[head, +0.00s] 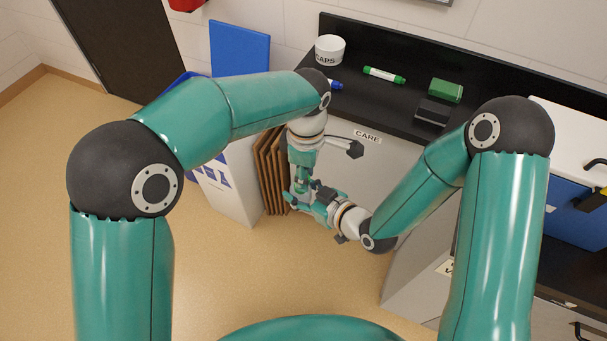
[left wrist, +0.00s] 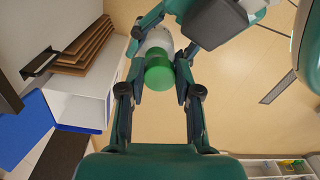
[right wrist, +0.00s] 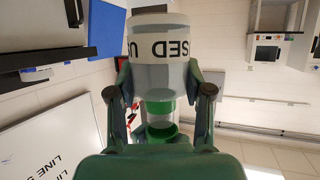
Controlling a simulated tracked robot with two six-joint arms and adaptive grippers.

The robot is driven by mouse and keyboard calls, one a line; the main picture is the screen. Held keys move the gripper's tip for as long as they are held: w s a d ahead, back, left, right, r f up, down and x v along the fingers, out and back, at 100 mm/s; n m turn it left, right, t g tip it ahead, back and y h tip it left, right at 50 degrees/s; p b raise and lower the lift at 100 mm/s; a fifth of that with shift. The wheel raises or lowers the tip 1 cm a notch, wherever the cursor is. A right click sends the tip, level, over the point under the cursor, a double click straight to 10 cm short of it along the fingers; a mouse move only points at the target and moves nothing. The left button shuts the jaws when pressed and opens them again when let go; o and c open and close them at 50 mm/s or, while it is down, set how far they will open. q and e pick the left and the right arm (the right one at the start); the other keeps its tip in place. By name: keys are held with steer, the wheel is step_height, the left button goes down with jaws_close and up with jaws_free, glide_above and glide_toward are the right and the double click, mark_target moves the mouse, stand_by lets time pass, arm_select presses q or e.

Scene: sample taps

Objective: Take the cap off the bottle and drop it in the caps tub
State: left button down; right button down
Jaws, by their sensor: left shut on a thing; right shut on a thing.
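The bottle (right wrist: 160,75) is clear with a white label, upside down in the right wrist view, reading "USED" and more. My right gripper (right wrist: 165,95) is shut on the bottle. Green shows low on it there; I cannot tell whether this is contents or cap. My left gripper (left wrist: 160,90) is shut on the green cap (left wrist: 159,74), with the pale bottle directly beyond it. Cap and bottle line up; I cannot tell whether the cap is loose. In the head view both grippers meet low in front of the counter, hiding most of the bottle. The white caps tub (head: 330,49) stands at the counter's back left.
Brown panels (head: 270,172) and a white bin (head: 228,185) stand left of the grippers. The floor is open.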

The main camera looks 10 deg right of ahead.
arm_select(q)
steer(key=shift+w+r, duration=0.1)
steer(key=shift+r, duration=0.2)
